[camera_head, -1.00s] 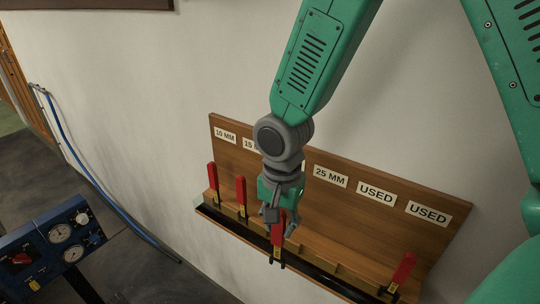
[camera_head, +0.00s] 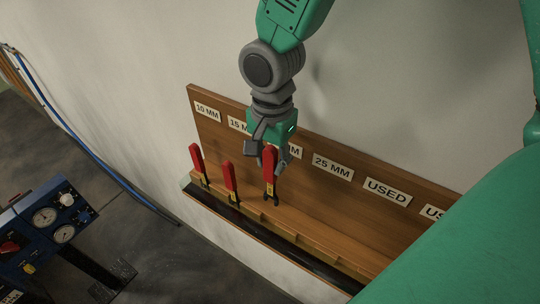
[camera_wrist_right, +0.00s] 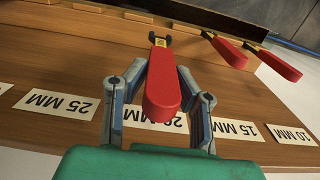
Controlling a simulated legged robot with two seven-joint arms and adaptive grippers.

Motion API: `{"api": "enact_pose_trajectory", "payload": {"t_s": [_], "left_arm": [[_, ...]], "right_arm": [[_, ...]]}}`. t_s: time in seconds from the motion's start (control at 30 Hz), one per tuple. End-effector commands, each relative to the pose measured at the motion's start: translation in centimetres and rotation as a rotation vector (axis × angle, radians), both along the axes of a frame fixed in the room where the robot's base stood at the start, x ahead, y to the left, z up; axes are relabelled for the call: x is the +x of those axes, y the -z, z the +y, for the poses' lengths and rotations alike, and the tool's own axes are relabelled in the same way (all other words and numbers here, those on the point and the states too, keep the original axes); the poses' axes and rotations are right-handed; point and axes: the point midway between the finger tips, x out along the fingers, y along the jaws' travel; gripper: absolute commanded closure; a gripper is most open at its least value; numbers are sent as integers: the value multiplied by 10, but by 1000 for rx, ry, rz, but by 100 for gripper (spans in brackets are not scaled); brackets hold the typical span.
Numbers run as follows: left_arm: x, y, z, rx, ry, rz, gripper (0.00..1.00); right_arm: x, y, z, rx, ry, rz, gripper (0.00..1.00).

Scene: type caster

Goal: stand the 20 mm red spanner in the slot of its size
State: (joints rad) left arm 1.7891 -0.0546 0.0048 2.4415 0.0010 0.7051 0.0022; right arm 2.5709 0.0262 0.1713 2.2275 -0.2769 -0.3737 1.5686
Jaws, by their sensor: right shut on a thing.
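My right gripper (camera_head: 268,158) is shut on a red-handled spanner (camera_head: 270,165). The spanner hangs roughly upright, its dark open end down and visible in front of the wooden rack (camera_head: 340,212). In the right wrist view the gripper (camera_wrist_right: 160,92) has its fingers either side of the red handle (camera_wrist_right: 163,100), with the dark jaw (camera_wrist_right: 160,40) beyond. The 20 MM label (camera_wrist_right: 150,117) is partly hidden behind the handle. The jaw appears clear of the slots, though its exact gap from the ledge cannot be told. My left gripper is not in view.
Two red spanners stand at the 10 MM (camera_head: 197,160) and 15 MM (camera_head: 230,178) places, left of the held one. The 25 MM label (camera_head: 333,167) and USED label (camera_head: 387,191) are to the right. A blue gauge panel (camera_head: 45,225) stands at lower left.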

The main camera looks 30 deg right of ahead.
Motion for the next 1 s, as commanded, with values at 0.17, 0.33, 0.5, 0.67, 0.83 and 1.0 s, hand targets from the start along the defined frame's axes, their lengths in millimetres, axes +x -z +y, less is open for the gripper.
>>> {"api": "enact_pose_trajectory", "payload": {"t_s": [0.17,0.33,0.5,0.67,0.83,1.0], "left_arm": [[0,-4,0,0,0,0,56],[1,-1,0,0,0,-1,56],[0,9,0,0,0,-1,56],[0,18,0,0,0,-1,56],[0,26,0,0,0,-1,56],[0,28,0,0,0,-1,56]], "right_arm": [[2,-1,2,-2,-1,2,100],[1,7,3,-3,1,1,100],[1,24,1,1,0,1,100],[1,41,0,1,0,1,100],[1,54,0,1,0,1,100],[1,59,1,0,0,0,100]]}}
